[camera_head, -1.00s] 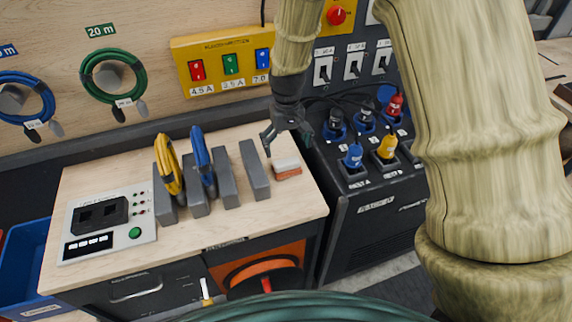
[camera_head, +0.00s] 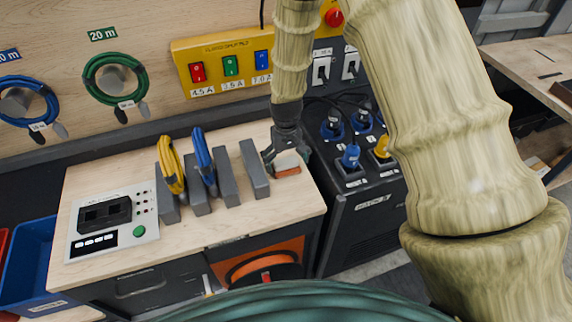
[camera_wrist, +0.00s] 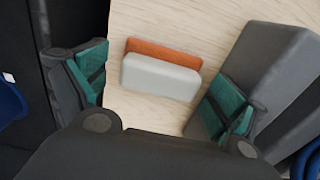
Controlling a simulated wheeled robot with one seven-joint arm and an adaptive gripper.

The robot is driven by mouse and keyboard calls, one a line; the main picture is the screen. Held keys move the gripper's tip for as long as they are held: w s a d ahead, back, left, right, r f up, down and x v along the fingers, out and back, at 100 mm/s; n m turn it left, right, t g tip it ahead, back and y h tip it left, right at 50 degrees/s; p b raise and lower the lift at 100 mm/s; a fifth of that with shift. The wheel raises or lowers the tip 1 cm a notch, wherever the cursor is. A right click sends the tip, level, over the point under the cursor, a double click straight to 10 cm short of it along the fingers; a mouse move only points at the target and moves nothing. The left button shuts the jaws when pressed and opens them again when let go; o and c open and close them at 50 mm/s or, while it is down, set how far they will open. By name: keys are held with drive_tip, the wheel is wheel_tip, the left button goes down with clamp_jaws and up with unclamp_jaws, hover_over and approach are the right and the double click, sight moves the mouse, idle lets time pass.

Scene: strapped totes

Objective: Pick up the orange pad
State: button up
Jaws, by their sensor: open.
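The orange pad (camera_head: 288,172) lies on the wooden bench top near its right edge, with a pale grey-white block on its upper side. In the wrist view the orange part (camera_wrist: 165,50) shows as a strip behind the pale block (camera_wrist: 158,78). My gripper (camera_head: 286,158) is low over the pad, pointing down. In the wrist view my open gripper (camera_wrist: 155,92) has one green-padded finger on each side of the pad, with bare wood showing between pad and fingers. Nothing is held.
Grey upright dividers (camera_head: 254,168) stand just left of the pad, close to one finger. Yellow (camera_head: 171,165) and blue (camera_head: 204,157) cable coils hang on other dividers. A control panel (camera_head: 112,222) lies at left. A black socket cabinet (camera_head: 362,210) stands right of the bench.

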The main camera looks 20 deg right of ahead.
sight(286, 161)
drive_tip(key=c, duration=1.2)
drive_tip(key=shift+r+b, duration=1.75)
drive_tip(key=shift+r, duration=3.3)
drive_tip(key=o, duration=0.6)
drive_tip(key=c, duration=0.4)
